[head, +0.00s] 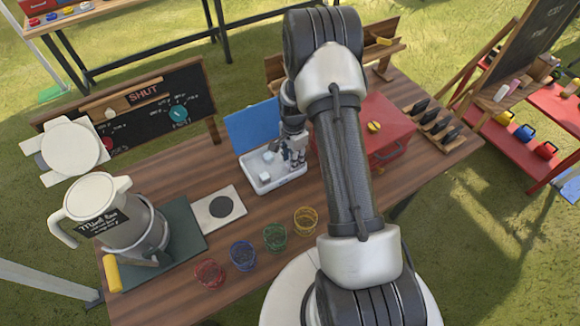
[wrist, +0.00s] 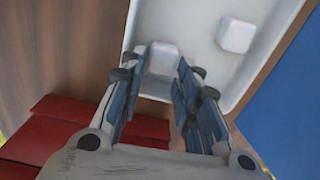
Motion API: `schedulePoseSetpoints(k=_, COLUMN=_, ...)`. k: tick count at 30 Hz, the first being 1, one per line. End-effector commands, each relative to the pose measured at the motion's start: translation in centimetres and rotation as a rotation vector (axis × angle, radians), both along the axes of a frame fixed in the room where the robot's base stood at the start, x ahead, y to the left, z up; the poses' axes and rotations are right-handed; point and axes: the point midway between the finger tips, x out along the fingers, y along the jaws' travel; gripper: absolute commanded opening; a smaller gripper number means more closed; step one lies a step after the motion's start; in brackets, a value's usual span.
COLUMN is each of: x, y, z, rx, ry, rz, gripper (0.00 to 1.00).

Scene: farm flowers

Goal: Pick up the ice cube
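A white tray (head: 283,182) stands on the wooden table, and its bare floor shows in the wrist view (wrist: 195,25). Two pale ice cubes lie in it. One ice cube (wrist: 162,58) appears between my fingertips in the wrist view. The other ice cube (wrist: 237,35) lies farther right in the tray, clear of my fingers. In the head view one cube (head: 264,178) shows near the tray's front left. My gripper (head: 293,160) points down at the tray's right side. Its fingers (wrist: 161,72) are spread apart; I cannot tell whether they touch the near cube.
A blue lid (head: 254,124) stands up behind the tray. A red box (head: 385,128) is to the right. Blue (head: 243,255), green (head: 275,237), yellow (head: 305,221) and red (head: 209,273) cups line the front. A blender-like machine (head: 120,225) stands left.

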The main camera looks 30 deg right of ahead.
Motion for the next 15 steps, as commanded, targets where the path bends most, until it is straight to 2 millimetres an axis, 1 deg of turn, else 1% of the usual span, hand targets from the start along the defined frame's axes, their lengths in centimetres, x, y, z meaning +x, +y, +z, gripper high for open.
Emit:
schedulePoseSetpoints(k=1, x=-0.05, y=0.03, z=-0.99, rx=0.0, ry=0.002, rz=0.0, gripper=0.3)
schedulePoseSetpoints(k=3, x=-0.02, y=0.02, z=-1.48, rx=0.0, ry=0.001, rz=0.0, gripper=0.3)
schedulePoseSetpoints(k=10, x=0.0, y=0.01, z=-1.46, rx=0.0, ry=0.0, rz=0.0, gripper=0.29)
schedulePoseSetpoints(k=15, x=0.0, y=0.02, z=-1.45, rx=0.0, ry=0.0, rz=0.0, gripper=0.18)
